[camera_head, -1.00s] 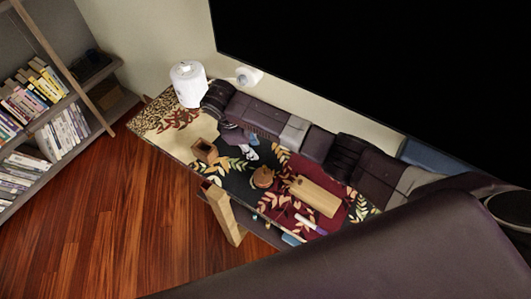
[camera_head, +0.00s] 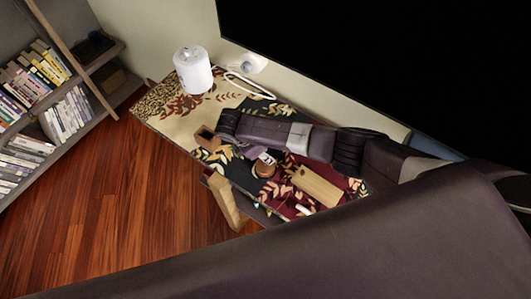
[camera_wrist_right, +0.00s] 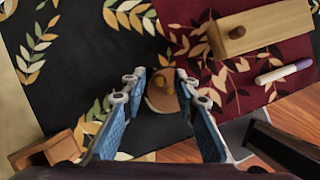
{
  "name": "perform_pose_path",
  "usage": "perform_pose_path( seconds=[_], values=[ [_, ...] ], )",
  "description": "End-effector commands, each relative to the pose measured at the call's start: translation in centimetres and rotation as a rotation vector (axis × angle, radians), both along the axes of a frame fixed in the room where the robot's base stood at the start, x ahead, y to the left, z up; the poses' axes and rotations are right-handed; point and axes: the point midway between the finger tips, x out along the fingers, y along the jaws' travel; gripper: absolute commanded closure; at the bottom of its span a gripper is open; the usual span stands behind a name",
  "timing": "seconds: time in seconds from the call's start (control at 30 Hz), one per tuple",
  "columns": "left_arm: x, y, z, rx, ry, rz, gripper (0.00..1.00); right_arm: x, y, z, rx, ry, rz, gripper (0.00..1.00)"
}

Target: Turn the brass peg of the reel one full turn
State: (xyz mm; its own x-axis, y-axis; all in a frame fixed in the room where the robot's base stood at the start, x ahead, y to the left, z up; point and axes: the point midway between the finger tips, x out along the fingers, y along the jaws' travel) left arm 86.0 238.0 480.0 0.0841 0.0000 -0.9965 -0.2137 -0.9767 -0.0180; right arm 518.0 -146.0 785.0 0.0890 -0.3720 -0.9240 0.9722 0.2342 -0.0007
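The round wooden reel (camera_head: 265,171) sits on the patterned cloth of the table in the head view. In the right wrist view the reel (camera_wrist_right: 160,98) shows between and beyond the fingertips, with a small brass-coloured peg (camera_wrist_right: 169,88) on top. My right gripper (camera_wrist_right: 160,84) is open, its blue-padded fingers on either side of the reel in the picture. In the head view my right gripper (camera_head: 267,157) is just over the reel and partly hides it. I cannot tell whether the fingers touch the peg. My left gripper is not in view.
A wooden block with a knob (camera_head: 316,187) lies right of the reel, with a white and purple marker (camera_wrist_right: 283,74) near it. An open wooden box (camera_head: 205,138) stands to the left. A white cylinder (camera_head: 192,70) stands at the far left end. Bookshelves (camera_head: 60,95) are beyond bare floor.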

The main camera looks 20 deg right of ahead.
Motion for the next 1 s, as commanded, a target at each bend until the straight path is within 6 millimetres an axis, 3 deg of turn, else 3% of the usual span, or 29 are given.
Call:
perform_pose_path(
  seconds=[0.27, 0.53, 1.0],
  values=[
    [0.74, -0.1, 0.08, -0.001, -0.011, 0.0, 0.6, 0.0, -0.04, -0.2, 0.0, 0.0, 0.0, 0.72],
    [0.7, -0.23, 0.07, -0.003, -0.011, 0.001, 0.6, 0.0, -0.04, -0.18, 0.0, 0.0, 0.0, 1.0],
    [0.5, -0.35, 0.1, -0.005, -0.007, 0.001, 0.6, -0.03, -0.06, -0.16, 0.001, 0.0, -0.059, 1.0]
  ],
)
